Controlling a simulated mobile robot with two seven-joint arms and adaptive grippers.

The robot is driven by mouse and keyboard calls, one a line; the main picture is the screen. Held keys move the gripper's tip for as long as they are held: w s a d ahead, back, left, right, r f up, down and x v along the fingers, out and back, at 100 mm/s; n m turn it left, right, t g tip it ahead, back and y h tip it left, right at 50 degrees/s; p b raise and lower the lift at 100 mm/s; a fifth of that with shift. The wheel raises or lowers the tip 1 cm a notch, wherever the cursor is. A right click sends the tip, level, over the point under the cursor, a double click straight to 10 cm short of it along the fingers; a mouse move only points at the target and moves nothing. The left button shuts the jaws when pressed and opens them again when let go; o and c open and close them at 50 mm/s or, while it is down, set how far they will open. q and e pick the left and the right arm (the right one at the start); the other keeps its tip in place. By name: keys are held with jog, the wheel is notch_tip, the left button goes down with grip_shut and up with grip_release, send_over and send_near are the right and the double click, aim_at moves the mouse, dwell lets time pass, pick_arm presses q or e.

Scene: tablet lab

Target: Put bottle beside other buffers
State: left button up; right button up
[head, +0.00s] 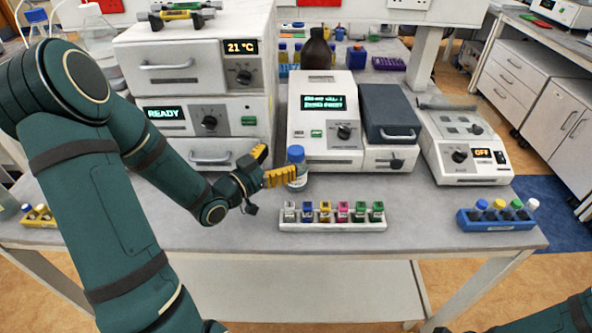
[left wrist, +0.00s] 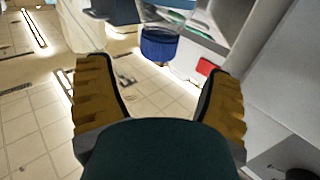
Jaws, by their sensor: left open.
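A clear bottle (head: 298,178) with a blue cap stands upright on the bench, in front of the white instrument with the green display. My left gripper (head: 279,165) is at the bottle's left side, near its cap and upper body. Its yellow fingers are apart and hold nothing. In the left wrist view the blue cap of the bottle (left wrist: 159,45) shows just beyond the gap between the open fingers (left wrist: 158,66). Small bottles with blue and yellow parts (head: 283,52) stand on the bench behind the instruments, partly hidden. My right gripper is out of view.
A white rack (head: 332,226) of several coloured vials lies in front of the bottle. A blue rack (head: 497,225) of capped tubes is at the right. Stacked instruments (head: 190,100) stand behind my left arm. A brown bottle (head: 317,50) stands at the back. Bench between the racks is clear.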

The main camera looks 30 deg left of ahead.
aim_at(290, 154)
pick_arm(q)
jog(key=shift+x, duration=2.9)
jog(key=shift+d, duration=0.1)
grip_shut()
